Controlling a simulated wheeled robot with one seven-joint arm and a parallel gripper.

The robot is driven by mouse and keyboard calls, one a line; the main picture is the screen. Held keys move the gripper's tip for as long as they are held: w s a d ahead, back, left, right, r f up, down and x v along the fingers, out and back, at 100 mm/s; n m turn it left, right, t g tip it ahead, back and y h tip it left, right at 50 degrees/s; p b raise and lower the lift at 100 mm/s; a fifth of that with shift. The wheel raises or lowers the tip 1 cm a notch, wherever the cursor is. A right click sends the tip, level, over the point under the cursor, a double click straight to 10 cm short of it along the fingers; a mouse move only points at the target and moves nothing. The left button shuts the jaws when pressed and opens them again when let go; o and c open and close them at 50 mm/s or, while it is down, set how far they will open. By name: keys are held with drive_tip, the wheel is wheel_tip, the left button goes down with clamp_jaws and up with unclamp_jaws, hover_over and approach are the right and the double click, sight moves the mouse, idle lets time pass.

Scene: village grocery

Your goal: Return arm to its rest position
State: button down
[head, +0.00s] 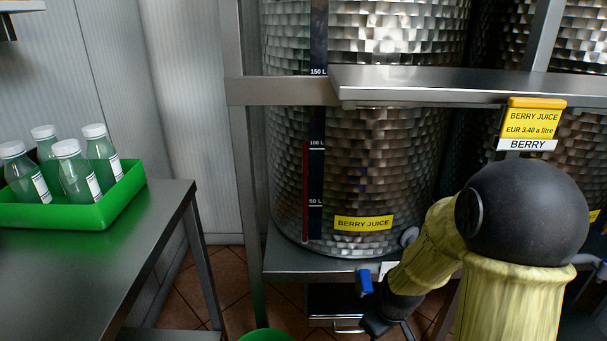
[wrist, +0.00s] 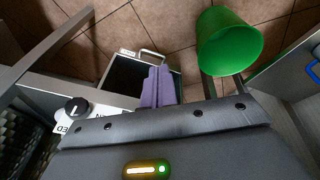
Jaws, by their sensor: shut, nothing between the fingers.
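My arm reaches down in front of the steel juice tank (head: 375,165) at the right of the head view, with its elbow bent. My gripper (wrist: 157,72) shows in the wrist view as two purple fingers pressed together, with nothing between them. It points down over a dark open-topped box (wrist: 128,78) with a metal handle. In the head view the dark wrist end of my arm is low, close to the tank's blue tap handle (head: 365,282). The fingertips cannot be made out there.
A metal table (head: 120,255) at left bears a green tray (head: 110,206) of several capped bottles (head: 76,170). A green bin (wrist: 228,42) stands on the tiled floor. A steel shelf rail (head: 430,86) crosses the tank, with a yellow price sign (head: 533,118). A black knob (wrist: 76,107) is near the gripper.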

drive_tip(key=s+a+r+m+p, duration=0.2)
drive_tip(key=s+r+m+p, duration=0.1)
drive_tip(key=s+r+m, duration=0.55)
wheel_tip(320, 180, up, 38)
drive_tip(key=n+p, duration=0.2)
drive_tip(key=p, duration=3.5)
drive_tip(key=shift+r, duration=0.15)
drive_tip(key=shift+s+d, duration=0.1)
drive_tip(key=shift+d, duration=0.1)
